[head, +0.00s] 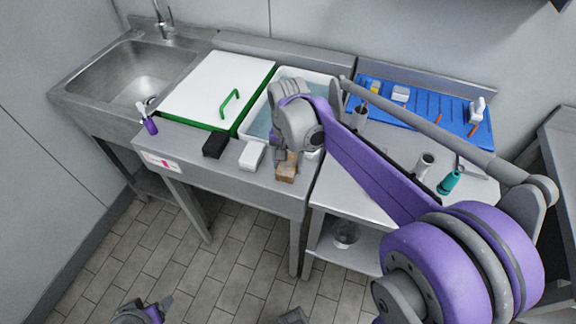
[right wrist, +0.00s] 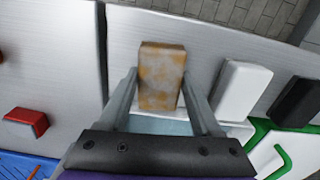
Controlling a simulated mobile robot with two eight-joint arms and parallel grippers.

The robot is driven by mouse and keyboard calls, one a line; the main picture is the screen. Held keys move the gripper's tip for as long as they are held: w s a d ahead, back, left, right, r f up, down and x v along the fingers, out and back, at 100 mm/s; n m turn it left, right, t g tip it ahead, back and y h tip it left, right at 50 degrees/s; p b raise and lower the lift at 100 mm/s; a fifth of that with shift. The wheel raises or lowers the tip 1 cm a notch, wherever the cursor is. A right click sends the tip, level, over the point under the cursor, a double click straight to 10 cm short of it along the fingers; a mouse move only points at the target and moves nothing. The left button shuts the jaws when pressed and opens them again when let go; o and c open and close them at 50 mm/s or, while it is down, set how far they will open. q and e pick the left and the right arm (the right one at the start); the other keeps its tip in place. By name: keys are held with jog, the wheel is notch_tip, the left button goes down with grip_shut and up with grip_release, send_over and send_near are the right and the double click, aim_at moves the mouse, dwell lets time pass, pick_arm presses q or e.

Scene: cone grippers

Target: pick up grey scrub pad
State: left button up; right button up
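A small block-shaped pad (head: 287,172), mottled tan-brown and grey, lies at the counter's front edge in the head view. It also shows in the right wrist view (right wrist: 160,75), between the fingers of my right gripper (right wrist: 161,78). The fingers stand on both sides of it with narrow gaps; I cannot tell whether either touches. In the head view my right gripper (head: 281,156) is right above and behind the pad, partly covering it. I cannot be sure that this stained pad is the grey one. Part of my left gripper (head: 143,312) shows at the bottom edge, its opening unclear.
A white block (head: 252,155) and a black block (head: 215,144) lie left of the pad. Behind are a white board with a green rim (head: 205,85), a water basin (head: 262,122) and a sink (head: 130,75). A spray bottle (head: 150,125) stands left, a blue mat (head: 440,112) right.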

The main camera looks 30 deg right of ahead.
aim_at(288, 163)
jog(key=c, duration=0.8)
notch_tip(288, 163, up, 10)
jog(key=shift+r+p, duration=0.1)
jog(key=shift+p, duration=0.35)
